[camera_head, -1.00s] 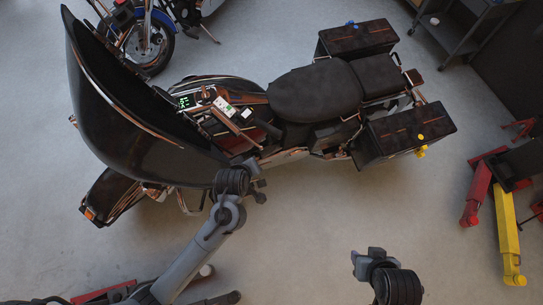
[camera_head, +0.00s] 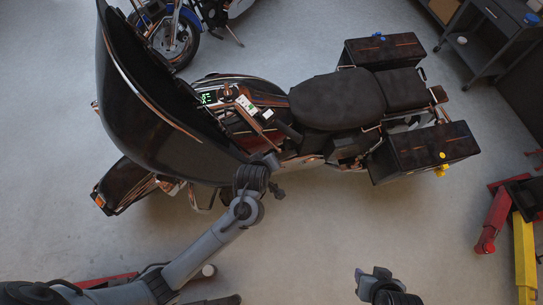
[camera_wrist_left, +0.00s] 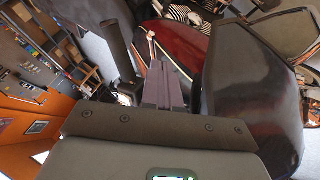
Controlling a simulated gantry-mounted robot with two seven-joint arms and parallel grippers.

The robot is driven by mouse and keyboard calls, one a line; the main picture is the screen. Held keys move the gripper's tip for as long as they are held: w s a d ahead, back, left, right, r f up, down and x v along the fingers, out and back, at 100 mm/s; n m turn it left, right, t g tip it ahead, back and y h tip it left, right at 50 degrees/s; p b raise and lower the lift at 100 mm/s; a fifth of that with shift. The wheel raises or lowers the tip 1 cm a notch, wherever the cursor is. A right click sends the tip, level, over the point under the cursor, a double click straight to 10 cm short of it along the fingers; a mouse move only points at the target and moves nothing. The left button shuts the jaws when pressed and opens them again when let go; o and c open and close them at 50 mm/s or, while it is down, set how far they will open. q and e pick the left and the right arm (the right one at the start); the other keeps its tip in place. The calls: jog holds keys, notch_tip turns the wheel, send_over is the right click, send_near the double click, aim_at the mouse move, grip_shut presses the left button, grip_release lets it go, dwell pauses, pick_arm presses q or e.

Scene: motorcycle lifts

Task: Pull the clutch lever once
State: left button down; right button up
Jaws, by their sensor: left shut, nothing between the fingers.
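The black motorcycle (camera_head: 335,100) stands with its front to the left. My left gripper (camera_head: 271,160) is at its near side, by the rear edge of the large black fairing and below the dark handlebar grip (camera_head: 289,131). In the left wrist view my left gripper (camera_wrist_left: 163,75) is shut and empty. A thin copper-coloured rod with a rounded end (camera_wrist_left: 151,38), possibly the clutch lever, shows just beyond the fingertips; I cannot tell whether they touch. A dark cylinder (camera_wrist_left: 118,48), likely the grip, is left of it. My right gripper (camera_head: 373,276) is at the bottom, away from the motorcycle.
The black fairing (camera_head: 150,110) stands close beside my left gripper. A blue motorcycle (camera_head: 178,35) is at the top left. A dark cart (camera_head: 490,38) is at the top right, and red and yellow lift arms (camera_head: 524,255) are at the right. The floor between my arms is clear.

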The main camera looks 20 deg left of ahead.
pick_arm(q)
jog(key=b+x, duration=0.1)
jog(key=x, duration=0.8)
jog(key=shift+w+f+b, duration=0.2)
jog(key=shift+f+b, duration=0.1)
pick_arm(e)
jog(key=shift+a+f, duration=0.1)
jog(key=shift+f, duration=0.75)
